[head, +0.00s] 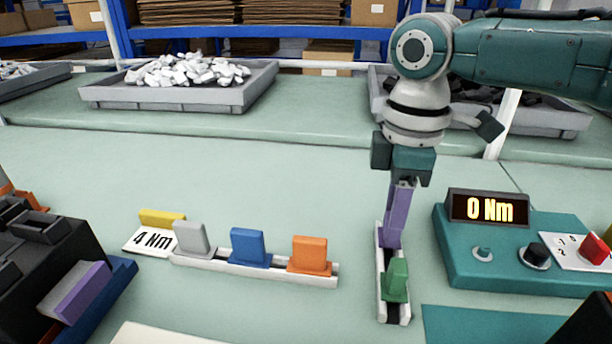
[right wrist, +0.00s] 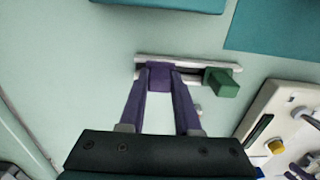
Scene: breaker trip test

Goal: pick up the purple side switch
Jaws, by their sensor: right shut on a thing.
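The purple side switch (right wrist: 158,77) stands at one end of a short white rail (head: 406,313). In the right wrist view it sits between the fingertips of my right gripper (right wrist: 160,82). My right gripper, which has long purple fingers, also shows in the head view (head: 394,232), pointing straight down and shut on the switch. The fingers hide much of the switch in the head view. It looks level with the rail, but I cannot tell whether it is still seated. A green switch (head: 396,280) stands on the same rail, just in front. My left gripper is not in view.
To the left, a longer rail (head: 255,270) holds grey, blue and orange switches beside a "4 Nm" card (head: 153,240). A teal tester (head: 520,250) reading "0 Nm" stands close on the right. A dark unit (head: 30,250) with a purple block is at far left.

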